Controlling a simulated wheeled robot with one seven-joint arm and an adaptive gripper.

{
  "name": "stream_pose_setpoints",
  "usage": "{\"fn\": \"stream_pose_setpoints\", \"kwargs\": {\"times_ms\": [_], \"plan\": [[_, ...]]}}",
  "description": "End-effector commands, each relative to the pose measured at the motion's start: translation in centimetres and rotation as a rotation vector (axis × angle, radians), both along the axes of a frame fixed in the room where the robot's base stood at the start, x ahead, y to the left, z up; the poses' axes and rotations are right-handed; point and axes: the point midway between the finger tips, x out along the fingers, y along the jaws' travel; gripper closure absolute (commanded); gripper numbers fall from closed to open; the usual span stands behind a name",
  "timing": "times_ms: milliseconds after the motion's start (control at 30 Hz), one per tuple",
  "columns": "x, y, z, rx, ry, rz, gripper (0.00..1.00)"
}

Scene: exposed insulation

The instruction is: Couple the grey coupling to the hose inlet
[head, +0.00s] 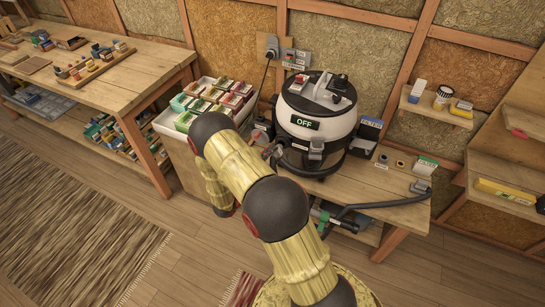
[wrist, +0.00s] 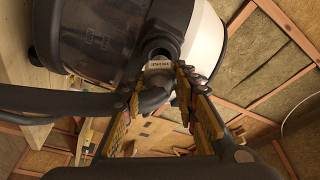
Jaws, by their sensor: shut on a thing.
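The black and white vacuum (head: 318,118) stands on the bench, its display reading OFF. In the wrist view its dark drum fills the top, with the round dark hose inlet (wrist: 160,46) at its lower side. The grey coupling (wrist: 154,96) is at the end of the dark hose (wrist: 60,99), between my fingers. My gripper (wrist: 160,80) is shut on it, right at the inlet. A pale label reading HOSE shows where they meet; I cannot tell whether the coupling is seated. In the head view my gripper (head: 272,151) is small and partly hidden beside the drum.
A white crate of colourful boxes (head: 211,100) stands left of the vacuum. Wall shelves (head: 436,106) are at right; a workbench (head: 90,85) is at left.

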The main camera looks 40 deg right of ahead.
Motion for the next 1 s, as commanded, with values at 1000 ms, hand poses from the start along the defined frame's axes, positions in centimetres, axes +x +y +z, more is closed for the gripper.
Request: {"fn": "stream_pose_setpoints", "kwargs": {"times_ms": [1000], "plan": [[0.8,-2.0,0.0,0.0,0.0,0.0,1.0]]}}
